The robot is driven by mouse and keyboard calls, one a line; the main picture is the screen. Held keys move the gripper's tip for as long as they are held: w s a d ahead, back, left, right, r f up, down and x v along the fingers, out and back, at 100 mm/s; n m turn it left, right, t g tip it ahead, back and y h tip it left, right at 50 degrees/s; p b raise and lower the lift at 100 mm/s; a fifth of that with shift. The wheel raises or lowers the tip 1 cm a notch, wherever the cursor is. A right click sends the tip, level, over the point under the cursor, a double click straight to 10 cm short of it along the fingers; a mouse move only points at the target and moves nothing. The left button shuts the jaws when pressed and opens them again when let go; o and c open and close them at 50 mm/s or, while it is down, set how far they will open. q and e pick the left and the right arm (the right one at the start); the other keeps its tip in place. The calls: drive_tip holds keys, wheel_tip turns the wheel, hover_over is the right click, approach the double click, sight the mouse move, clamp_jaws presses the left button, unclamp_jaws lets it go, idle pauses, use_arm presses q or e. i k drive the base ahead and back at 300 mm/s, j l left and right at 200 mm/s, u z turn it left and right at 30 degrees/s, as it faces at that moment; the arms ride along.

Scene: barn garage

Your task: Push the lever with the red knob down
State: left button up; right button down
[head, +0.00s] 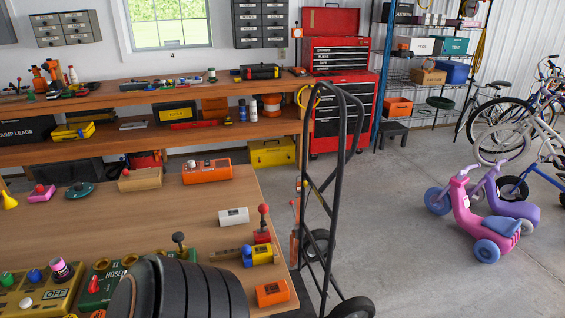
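A lever with a round red knob (263,209) stands on the wooden workbench (200,212) near its right edge. Its short stalk rises nearly upright from a small red base (262,236). The base is just behind a yellow and blue block. Neither of my grippers can be made out in the head view. A large black ribbed shape at the bottom, seemingly part of my own arm, hides some of the near workbench. Nothing is seen touching the lever.
An orange box (207,171), a white block (233,216) and an orange block (272,292) lie around the lever. A dark-knobbed lever (178,238) and control boxes stand nearer left. A black hand truck (342,180) stands just right of the workbench. Open floor lies beyond it.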

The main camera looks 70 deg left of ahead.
sight(263, 208)
drive_tip(key=i+u, duration=0.2)
drive_tip(key=u, duration=0.25)
drive_tip(key=i+u, duration=0.2)
drive_tip(key=u, duration=0.25)
drive_tip(key=i+l+u, duration=0.2)
drive_tip(key=u, duration=0.25)
drive_tip(key=i+u, duration=0.15)
drive_tip(key=u, duration=0.3)
drive_tip(key=i+l+u, duration=0.1)
drive_tip(key=u, duration=0.35)
drive_tip(key=i+l+u, duration=0.1)
drive_tip(key=u, duration=0.4)
drive_tip(key=i+l+u, duration=0.35)
drive_tip(key=u, duration=0.2)
